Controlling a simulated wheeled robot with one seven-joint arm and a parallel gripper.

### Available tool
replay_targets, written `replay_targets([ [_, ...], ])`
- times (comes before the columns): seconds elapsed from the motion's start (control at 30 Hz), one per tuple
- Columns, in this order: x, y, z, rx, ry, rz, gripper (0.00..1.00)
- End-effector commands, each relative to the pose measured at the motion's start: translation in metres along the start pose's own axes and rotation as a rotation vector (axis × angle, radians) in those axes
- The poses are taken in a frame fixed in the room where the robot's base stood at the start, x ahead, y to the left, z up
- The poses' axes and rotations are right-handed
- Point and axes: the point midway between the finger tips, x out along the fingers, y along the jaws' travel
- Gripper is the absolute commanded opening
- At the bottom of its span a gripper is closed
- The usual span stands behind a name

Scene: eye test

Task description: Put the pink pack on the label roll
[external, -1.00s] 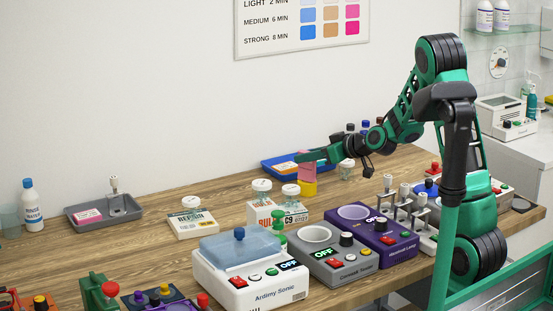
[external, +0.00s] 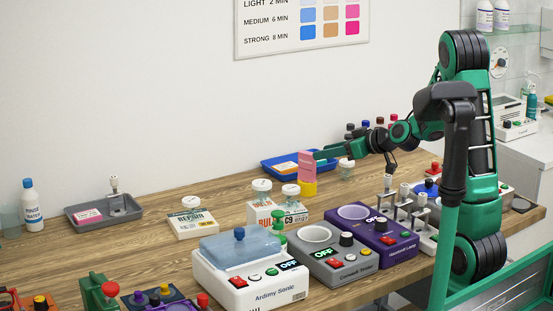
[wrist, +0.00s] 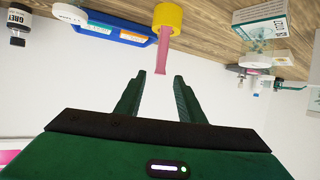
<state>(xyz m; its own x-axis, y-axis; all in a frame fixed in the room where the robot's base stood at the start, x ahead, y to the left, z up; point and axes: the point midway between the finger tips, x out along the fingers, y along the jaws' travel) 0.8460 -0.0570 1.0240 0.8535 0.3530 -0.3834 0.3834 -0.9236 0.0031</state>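The pink pack (external: 307,165) stands upright on the yellow label roll (external: 309,188) at the back of the bench. In the wrist view the pink pack (wrist: 163,52) sticks out from the yellow roll (wrist: 169,16), beyond my fingertips; whether it sits on top or partly inside the roll's core I cannot tell. My gripper (external: 319,154) is beside the pack's upper right in the external view. In the wrist view my gripper (wrist: 157,80) is open, with bare space between its two green fingers, and apart from the pack.
A blue tray (external: 268,167) lies behind the roll. A clear jar (external: 346,170) stands to its right, white-lidded jars (external: 291,192) and a white box (external: 262,214) to its front left. Machines, including a purple one (external: 383,240), fill the front. Bench between the box and the grey tray (external: 75,215) is partly clear.

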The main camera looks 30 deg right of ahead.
Motion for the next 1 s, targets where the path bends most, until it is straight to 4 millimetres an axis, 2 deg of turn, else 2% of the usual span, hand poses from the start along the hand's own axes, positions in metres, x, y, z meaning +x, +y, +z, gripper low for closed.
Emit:
replay_targets([
  [0.1, -0.021, 0.001, -0.001, 0.001, 0.002, 0.003, 0.35],
  [0.3, -0.041, 0.001, 0.0, 0.001, 0.001, 0.002, 0.35],
  [0.87, -0.045, 0.0, 0.0, 0.0, -0.001, 0.0, 0.35],
  [1.0, -0.053, 0.002, 0.009, 0.028, -0.049, 0.009, 0.35],
])
